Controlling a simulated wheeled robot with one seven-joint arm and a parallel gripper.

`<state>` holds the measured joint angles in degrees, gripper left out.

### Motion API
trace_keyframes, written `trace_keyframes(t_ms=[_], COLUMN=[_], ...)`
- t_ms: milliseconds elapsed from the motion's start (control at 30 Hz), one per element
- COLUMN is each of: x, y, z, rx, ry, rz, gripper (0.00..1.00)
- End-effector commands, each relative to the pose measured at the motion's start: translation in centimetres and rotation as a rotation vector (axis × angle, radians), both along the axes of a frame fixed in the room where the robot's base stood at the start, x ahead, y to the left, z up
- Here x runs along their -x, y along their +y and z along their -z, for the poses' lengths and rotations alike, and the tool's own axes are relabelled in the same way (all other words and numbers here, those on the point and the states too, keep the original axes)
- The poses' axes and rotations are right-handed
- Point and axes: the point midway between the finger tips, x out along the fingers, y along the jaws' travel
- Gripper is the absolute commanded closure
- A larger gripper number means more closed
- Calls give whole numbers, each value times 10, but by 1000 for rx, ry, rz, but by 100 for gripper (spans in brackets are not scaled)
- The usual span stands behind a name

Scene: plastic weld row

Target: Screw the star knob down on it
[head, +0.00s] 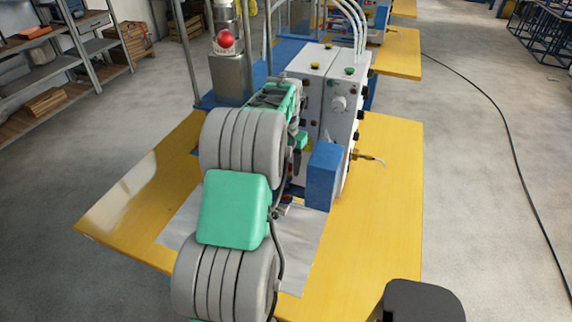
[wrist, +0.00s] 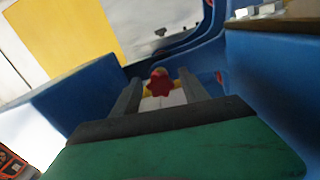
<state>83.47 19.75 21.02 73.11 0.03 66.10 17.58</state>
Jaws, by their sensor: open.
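The red star knob (wrist: 159,85) shows in the wrist view, with a yellow part around and behind it and a white piece below it. My gripper (wrist: 158,82) is open, its two grey fingers on the left and right of the knob in the picture. I cannot tell whether the fingers touch the knob or how far off it is. What the knob sits on is mostly hidden by the gripper's dark and green body. In the head view my arm covers the working spot, and I cannot make out the knob there.
Blue machine walls (wrist: 90,88) stand close on both sides of my gripper. The head view shows a yellow table (head: 385,215), a grey control box (head: 345,115) and a blue block (head: 324,176). A red mushroom button (head: 225,39) is at the back. The table's right side is mostly clear.

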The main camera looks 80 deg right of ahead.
Motion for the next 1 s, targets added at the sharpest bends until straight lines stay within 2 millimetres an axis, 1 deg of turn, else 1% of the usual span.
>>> trace_keyframes(t_ms=[100,500,633,733,1000], x=[1,3,3,3,3], y=[0,-1,-1,-1,-2], z=[0,0,0,0,0], rx=[0,0,0,0,0], ry=[0,0,0,0,0], rz=[-246,-1098,-1347,-1440,-1449], gripper=[48,48,48,48,48])
